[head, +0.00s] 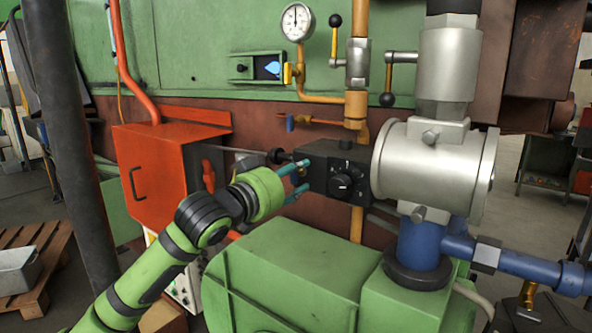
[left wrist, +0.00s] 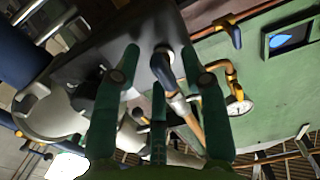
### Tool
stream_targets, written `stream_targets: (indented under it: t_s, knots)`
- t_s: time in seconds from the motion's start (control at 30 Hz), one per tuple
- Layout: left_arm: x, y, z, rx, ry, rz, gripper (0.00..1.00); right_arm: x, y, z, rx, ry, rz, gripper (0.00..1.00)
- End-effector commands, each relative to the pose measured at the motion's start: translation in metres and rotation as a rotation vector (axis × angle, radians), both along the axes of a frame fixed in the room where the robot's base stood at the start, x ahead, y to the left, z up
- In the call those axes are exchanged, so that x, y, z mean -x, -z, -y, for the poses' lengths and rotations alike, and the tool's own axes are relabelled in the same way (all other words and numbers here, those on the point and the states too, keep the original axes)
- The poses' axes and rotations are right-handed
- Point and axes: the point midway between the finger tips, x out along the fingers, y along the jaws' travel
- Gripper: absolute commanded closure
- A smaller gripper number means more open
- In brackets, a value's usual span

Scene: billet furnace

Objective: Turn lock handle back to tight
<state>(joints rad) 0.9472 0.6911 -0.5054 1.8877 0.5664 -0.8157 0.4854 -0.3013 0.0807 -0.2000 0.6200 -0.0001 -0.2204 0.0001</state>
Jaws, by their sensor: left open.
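A black control box (head: 322,176) with a round dial (head: 345,185) sits left of the silver valve body. A small black knob (head: 277,156) on a thin rod shows at its left, close to my left gripper. I cannot tell surely which part is the lock handle. My left gripper (head: 298,178) is open, its teal fingertips at the left side of the box; contact is unclear. In the left wrist view the spread fingers (left wrist: 162,85) frame a dark box (left wrist: 120,45) and a dark cylindrical fitting (left wrist: 163,64), with nothing clearly held. My right gripper is not in view.
Lever handles with black ball ends (head: 335,20) stand on the pipe above. A silver valve body (head: 430,160) is at the right. A red box (head: 150,178) is at the left. A green housing (head: 290,275) lies below. A gauge (head: 297,22) hangs above.

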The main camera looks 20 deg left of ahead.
Motion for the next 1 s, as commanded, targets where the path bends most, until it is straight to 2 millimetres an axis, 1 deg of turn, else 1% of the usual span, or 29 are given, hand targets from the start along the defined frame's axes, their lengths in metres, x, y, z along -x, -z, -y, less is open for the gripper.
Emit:
stream_targets:
  t_s: [0.1,0.33,0.37,0.4,0.43,0.47,0.77,1.0]
  knots:
    - [-0.0053,-0.0004,0.0028,0.0,0.002,0.001,0.56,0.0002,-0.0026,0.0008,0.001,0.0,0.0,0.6]
    - [-0.0059,0.0006,0.0028,-0.001,0.001,0.001,0.56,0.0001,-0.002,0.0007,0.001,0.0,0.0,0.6]
    - [-0.0058,0.0006,0.0028,-0.001,0.001,0.001,0.64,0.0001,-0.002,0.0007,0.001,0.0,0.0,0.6]
    - [-0.0058,0.0006,0.0027,-0.001,0.001,0.001,0.8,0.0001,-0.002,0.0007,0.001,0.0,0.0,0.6]
    - [-0.0058,0.0006,0.0027,-0.001,0.001,0.001,0.92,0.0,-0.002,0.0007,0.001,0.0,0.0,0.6]
    - [-0.0057,0.0006,0.0026,-0.001,0.001,0.001,1.0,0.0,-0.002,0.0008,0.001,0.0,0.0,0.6]
    - [-0.0057,0.0004,0.0026,-0.009,0.001,0.003,1.0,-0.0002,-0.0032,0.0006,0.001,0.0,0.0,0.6]
    - [-0.0059,-0.0005,0.0019,-0.085,-0.001,0.03,1.0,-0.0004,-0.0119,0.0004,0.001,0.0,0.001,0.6]
